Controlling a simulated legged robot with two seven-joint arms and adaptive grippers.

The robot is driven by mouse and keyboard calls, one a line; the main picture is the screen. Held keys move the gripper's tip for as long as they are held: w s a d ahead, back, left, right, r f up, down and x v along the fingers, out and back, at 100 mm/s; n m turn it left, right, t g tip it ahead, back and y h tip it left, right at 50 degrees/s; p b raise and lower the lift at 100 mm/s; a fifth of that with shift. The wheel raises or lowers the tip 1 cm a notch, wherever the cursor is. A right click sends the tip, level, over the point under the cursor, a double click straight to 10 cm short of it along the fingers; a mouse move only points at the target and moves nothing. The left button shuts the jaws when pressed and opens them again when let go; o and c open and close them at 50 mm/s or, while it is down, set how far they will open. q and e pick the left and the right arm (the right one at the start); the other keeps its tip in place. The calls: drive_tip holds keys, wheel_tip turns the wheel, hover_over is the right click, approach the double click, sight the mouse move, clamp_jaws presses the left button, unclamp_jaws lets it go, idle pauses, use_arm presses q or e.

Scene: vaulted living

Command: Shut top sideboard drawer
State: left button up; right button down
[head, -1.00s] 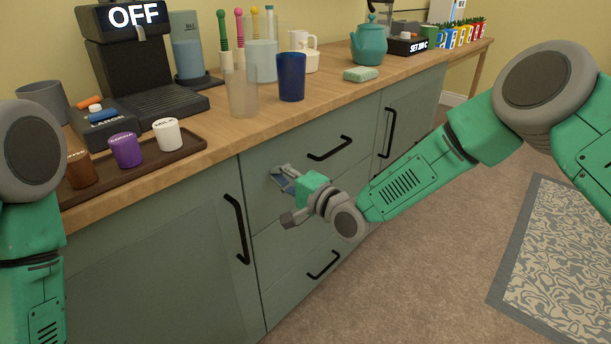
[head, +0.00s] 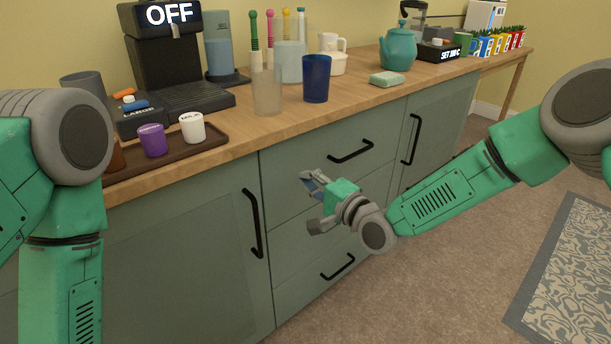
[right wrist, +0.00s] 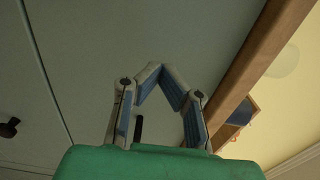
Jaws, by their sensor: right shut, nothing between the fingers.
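The top sideboard drawer (head: 295,165) has a grey-green front with a black bar handle (head: 350,152), just under the wooden top. Its front looks about level with the panels around it; I cannot make out a clear gap. My right gripper (head: 308,178) is in front of the drawer, left of and below the handle. Its fingers are shut with nothing between them, and I cannot tell whether they touch the front. In the right wrist view the fingertips (right wrist: 155,70) meet before a grey-green panel. My left arm shows at the left, but its gripper is out of frame.
A lower drawer has a black handle (head: 338,266). Cabinet doors with handles stand left (head: 252,222) and right (head: 411,138). The top carries a coffee machine (head: 165,60), a tray of cups (head: 180,148), a blue tumbler (head: 316,80) and a teal teapot (head: 398,48).

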drive_tip(key=s+d+f+n+g+h+p, duration=0.25)
drive_tip(key=s+d+f+p, duration=0.2)
drive_tip(key=s, duration=0.45)
drive_tip(key=s+d+f+n+g+h+p, duration=0.25)
drive_tip(key=s+d+f, duration=0.2)
drive_tip(key=s, duration=0.55)
drive_tip(key=s+d+f+n+g+h+p, duration=0.1)
drive_tip(key=s+d+f+g+h+p, duration=0.25)
drive_tip(key=s, duration=0.55)
use_arm(q)
wheel_tip(320, 180, up, 14)
drive_tip(key=d+p, duration=0.1)
drive_tip(key=p, duration=0.2)
drive_tip(key=shift+r, duration=0.25)
use_arm(e)
drive_tip(key=s+d+r+n+g+h, duration=0.1)
drive_tip(key=s+d+n+g+h, duration=0.2)
drive_tip(key=s+d, duration=1.3)
drive_tip(key=shift+r+n+g, duration=0.35)
drive_tip(key=shift+n+g, duration=0.35)
drive_tip(key=shift+g, duration=0.15)
